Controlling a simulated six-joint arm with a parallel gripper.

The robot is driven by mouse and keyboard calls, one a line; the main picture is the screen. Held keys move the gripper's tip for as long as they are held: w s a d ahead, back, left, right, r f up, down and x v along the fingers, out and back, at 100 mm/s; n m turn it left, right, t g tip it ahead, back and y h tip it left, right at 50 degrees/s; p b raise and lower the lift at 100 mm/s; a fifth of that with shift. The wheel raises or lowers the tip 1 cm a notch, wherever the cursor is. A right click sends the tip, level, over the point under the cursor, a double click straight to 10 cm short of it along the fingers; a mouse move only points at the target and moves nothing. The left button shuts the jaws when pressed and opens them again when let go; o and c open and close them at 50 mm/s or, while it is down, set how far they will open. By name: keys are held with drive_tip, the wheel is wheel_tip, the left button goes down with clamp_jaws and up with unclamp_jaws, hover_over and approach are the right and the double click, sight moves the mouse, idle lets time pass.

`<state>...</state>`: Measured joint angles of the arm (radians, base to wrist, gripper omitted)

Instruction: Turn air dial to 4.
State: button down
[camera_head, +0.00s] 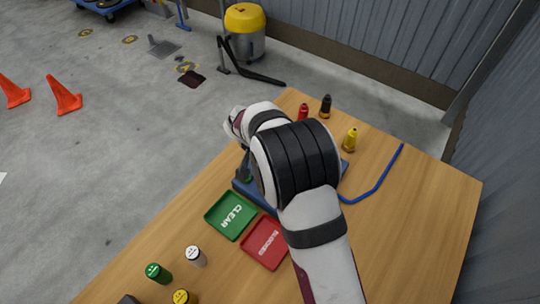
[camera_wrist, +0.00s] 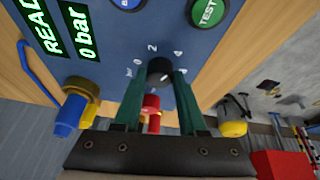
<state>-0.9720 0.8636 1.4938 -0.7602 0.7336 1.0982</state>
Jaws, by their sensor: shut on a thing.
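The air dial (camera_wrist: 160,68) is a small black round knob on a blue panel (camera_wrist: 120,45) in the wrist view. White marks around it include 0, 2 and 4. I cannot clearly tell which number its pointer faces. My gripper (camera_wrist: 159,77) has its two green fingers shut on the knob, one on each side. The panel's screen (camera_wrist: 70,32) reads 0 bar in green. A green TEST button (camera_wrist: 208,11) sits above right of the dial. In the head view, my arm hides the dial and most of the blue unit (camera_head: 241,189).
A green CLEAR tray (camera_head: 211,216) and a red tray (camera_head: 265,262) lie on the wooden table (camera_head: 425,215). Red, black and yellow nozzles (camera_head: 349,140) stand behind my arm, near a blue hose (camera_head: 384,178). Several capped cylinders (camera_head: 158,272) stand at the front.

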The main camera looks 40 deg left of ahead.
drive_tip(key=shift+f+m, duration=0.1)
drive_tip(key=shift+m, duration=0.2)
drive_tip(key=shift+s, duration=0.1)
drive_tip(key=shift+c, duration=2.3)
unclamp_jaws()
drive_tip(key=v, duration=1.6)
drive_tip(key=shift+a, duration=0.15)
